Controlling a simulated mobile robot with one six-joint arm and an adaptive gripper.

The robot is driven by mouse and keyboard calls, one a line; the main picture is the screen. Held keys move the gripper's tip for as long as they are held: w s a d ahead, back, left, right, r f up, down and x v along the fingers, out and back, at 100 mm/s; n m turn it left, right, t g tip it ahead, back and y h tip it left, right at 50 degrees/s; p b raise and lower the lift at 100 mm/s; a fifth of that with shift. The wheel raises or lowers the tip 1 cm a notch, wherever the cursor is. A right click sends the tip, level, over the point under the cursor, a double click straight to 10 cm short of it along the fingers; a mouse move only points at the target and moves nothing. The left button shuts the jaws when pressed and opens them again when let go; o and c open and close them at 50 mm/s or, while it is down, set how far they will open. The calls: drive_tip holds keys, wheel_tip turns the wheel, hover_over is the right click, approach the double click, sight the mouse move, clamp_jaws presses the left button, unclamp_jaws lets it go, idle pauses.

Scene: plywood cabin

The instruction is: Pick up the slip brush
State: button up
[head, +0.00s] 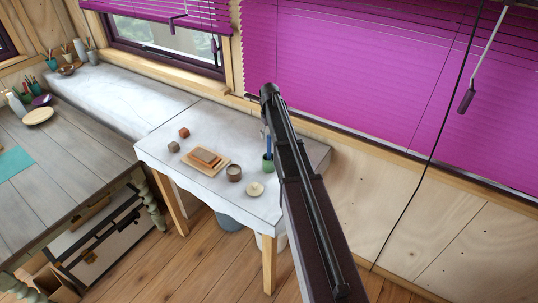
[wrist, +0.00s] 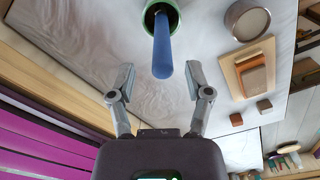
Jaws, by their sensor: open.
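The slip brush appears to be the long blue handle (wrist: 163,48) standing in a green cup (wrist: 152,8). In the head view the blue handle (head: 268,143) rises from the green cup (head: 267,167) on the white-covered table, close beside my dark arm. My gripper (wrist: 160,88) is open and empty in the wrist view. Its two fingers lie on either side of the handle's line, with the handle's free end a little ahead of the gap. The brush's lower end is hidden in the cup. My gripper is not clearly visible in the head view.
A brown round pot (head: 234,173), a pale disc (head: 255,189), and a wooden board (head: 192,162) with a reddish clay block (head: 206,156) share the tabletop (head: 225,125). Two small cubes (head: 184,133) (head: 174,147) lie farther left. Magenta blinds (head: 350,70) hang behind.

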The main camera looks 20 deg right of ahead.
sight(269, 153)
drive_tip(key=shift+a+f+b, duration=0.1)
drive_tip(key=shift+f+b, duration=2.5)
drive_tip(key=shift+b, duration=0.05)
clamp_jaws()
